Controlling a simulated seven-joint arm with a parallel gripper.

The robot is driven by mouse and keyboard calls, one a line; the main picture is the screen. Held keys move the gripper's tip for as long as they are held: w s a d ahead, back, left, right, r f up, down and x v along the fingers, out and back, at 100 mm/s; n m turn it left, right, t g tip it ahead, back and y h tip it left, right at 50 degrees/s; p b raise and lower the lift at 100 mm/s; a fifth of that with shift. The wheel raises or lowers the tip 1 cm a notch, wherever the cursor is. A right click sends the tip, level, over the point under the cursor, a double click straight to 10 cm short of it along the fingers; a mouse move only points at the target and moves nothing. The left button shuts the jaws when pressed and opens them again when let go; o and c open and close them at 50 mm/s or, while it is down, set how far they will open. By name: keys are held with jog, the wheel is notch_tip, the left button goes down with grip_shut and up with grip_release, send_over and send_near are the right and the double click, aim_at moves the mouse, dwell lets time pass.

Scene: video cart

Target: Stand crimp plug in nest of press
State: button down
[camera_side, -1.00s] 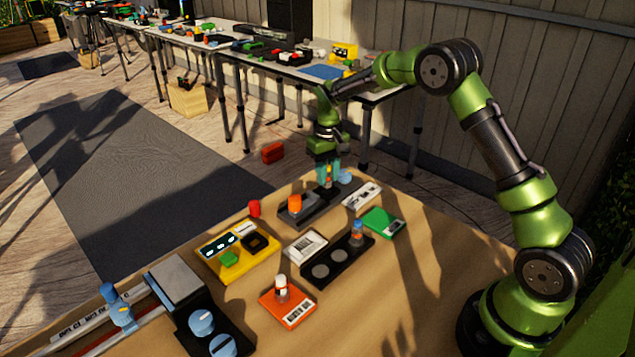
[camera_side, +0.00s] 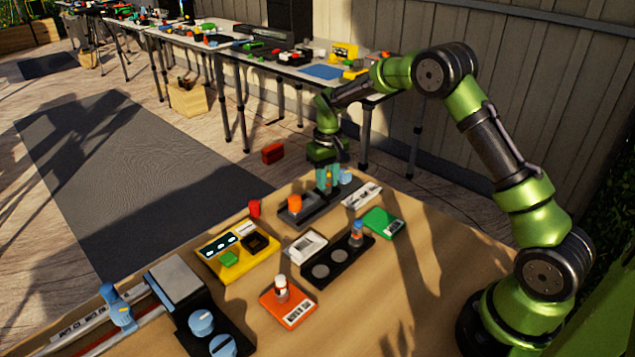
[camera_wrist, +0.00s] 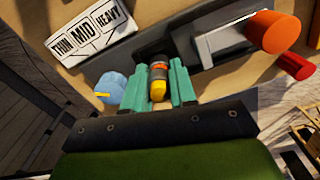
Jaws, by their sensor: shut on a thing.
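The crimp plug (camera_wrist: 158,80) shows in the wrist view, with a yellow end, an orange band and a dark section. My gripper (camera_wrist: 158,88) is shut on it, with one teal finger on each side. The press (camera_wrist: 205,60) is a dark grey base with an orange knob (camera_wrist: 274,32). The plug's far end is at a dark recess or block of the press, the likely nest; I cannot tell whether it is inside. In the side view my gripper (camera_side: 328,178) is low over the right end of the press (camera_side: 318,211), and the fingers hide most of the plug.
A blue dial (camera_wrist: 111,87) is close beside the fingers. A THIN/MID/HEAVY card (camera_side: 362,195) lies beside the press. A red cylinder (camera_side: 254,208), a yellow box (camera_side: 236,250), a green box (camera_side: 382,222) and a black tray (camera_side: 318,277) stand nearby. The tabletop is clear toward my base.

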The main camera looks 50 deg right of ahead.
jog(key=shift+f, duration=0.3)
jog(key=c, duration=0.8)
grip_release()
notch_tip(320, 180, up, 17)
jog(key=shift+f, duration=0.1)
jog(key=s+a+r+t, duration=0.1)
jog(key=s+a, duration=0.3)
jog(key=s, duration=0.5)
jog(key=s+a+r+t+y, duration=0.1)
jog(key=s+a+r+t, duration=0.1)
jog(key=s, duration=0.7)
jog(key=s+a+r+m+t+y, duration=0.1)
jog(key=s+a+t, duration=0.3)
jog(key=s, duration=0.5)
jog(key=shift+a+r, duration=0.25)
jog(key=shift+a, duration=0.65)
